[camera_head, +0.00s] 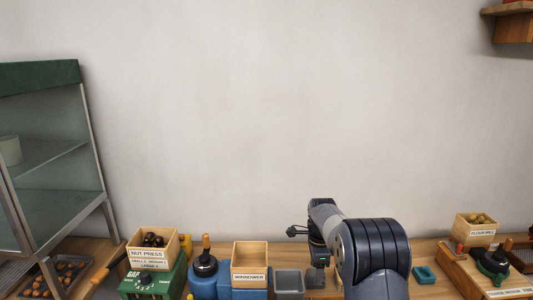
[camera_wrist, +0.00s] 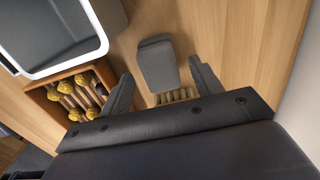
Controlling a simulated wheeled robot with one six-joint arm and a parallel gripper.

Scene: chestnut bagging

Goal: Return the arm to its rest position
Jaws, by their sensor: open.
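My gripper (camera_wrist: 161,68) is open in the wrist view, its two dark fingers spread apart. Nothing is visibly clamped between them. A grey rounded block (camera_wrist: 158,66) shows in the gap between the fingers, with a row of small tan pieces (camera_wrist: 176,95) below it. I cannot tell how far beneath the fingers it lies. In the head view my arm is folded low over the bench, right of centre, and its fingers cannot be made out clearly.
The wooden bench (camera_head: 430,257) carries a box of dark nuts (camera_head: 152,255) on a green press, an empty winnower box (camera_head: 250,282), a grey tray (camera_head: 289,281), a teal piece (camera_head: 424,275) and a flour-mill box (camera_head: 476,231). A glass cabinet (camera_head: 55,170) stands left; a shelf (camera_head: 513,28) hangs upper right.

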